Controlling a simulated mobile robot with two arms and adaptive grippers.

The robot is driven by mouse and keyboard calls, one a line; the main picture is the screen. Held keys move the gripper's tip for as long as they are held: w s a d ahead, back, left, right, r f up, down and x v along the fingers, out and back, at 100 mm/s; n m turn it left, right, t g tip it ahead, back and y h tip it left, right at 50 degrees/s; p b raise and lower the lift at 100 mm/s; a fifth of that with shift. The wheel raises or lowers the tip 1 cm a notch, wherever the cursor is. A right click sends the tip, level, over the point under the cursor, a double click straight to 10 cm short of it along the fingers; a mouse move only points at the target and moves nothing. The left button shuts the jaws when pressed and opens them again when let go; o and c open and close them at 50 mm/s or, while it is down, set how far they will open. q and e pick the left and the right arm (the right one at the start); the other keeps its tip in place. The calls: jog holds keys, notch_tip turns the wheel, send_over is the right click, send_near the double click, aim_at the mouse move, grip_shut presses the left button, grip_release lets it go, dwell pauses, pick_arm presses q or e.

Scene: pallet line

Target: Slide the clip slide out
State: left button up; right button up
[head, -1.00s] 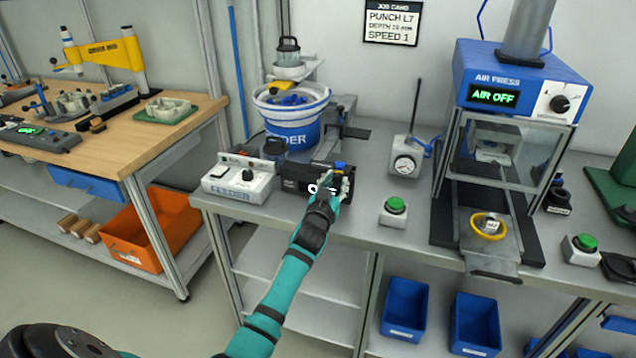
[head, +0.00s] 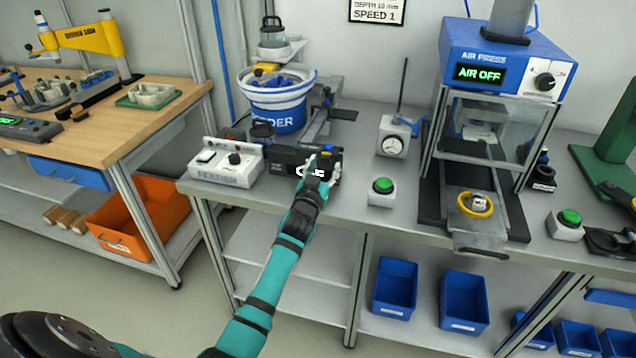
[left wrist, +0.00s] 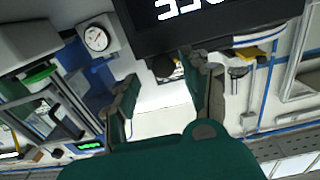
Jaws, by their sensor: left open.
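My left gripper (head: 322,172) is at the front right of the black box with lit digits (head: 288,163) beside the feeder. In the left wrist view the open fingers (left wrist: 165,95) stand apart, with the digit box (left wrist: 215,25) above them. A small dark round knob (left wrist: 163,67) shows between the fingers; I cannot tell whether they touch it. No part is clearly recognisable as the clip slide; my gripper hides some of the box's right end. My right gripper is not in view.
The feeder bowl (head: 284,100) stands behind the box, and a white switch box (head: 227,165) is left of it. A dial gauge (head: 393,143) and a green button (head: 382,190) stand to the right. The air press (head: 497,60) is further right, with a yellow ring (head: 475,204) at its front.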

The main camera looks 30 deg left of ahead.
pick_arm(q)
jog(key=v, duration=1)
jog(key=shift+s+d, duration=0.15)
jog(key=shift+d, duration=0.05)
jog(key=s+d+f+m+g+h, duration=0.1)
jog(key=s+d+f+g, duration=0.2)
jog(key=f, duration=0.9)
jog(key=s+d+f+m+g+h, duration=0.15)
jog(key=s+f, duration=0.45)
jog(key=f, duration=0.7)
jog(key=s+d+f+m+g+h, duration=0.1)
jog(key=s+d+f+g, duration=0.25)
jog(key=f, duration=0.85)
jog(key=s+f+g, duration=0.3)
jog(key=s+f, duration=0.3)
jog(key=s, duration=0.6)
jog(key=s+f+m+g, duration=0.1)
jog(key=s+f+g, duration=0.1)
jog(key=s+f, duration=0.5)
jog(key=s+f+g, duration=0.3)
jog(key=s+f, duration=0.4)
jog(key=s, duration=1.2)
jog(key=shift+s+d+f+g, duration=0.2)
jog(key=shift+d+g, duration=0.05)
jog(key=shift+g, duration=0.05)
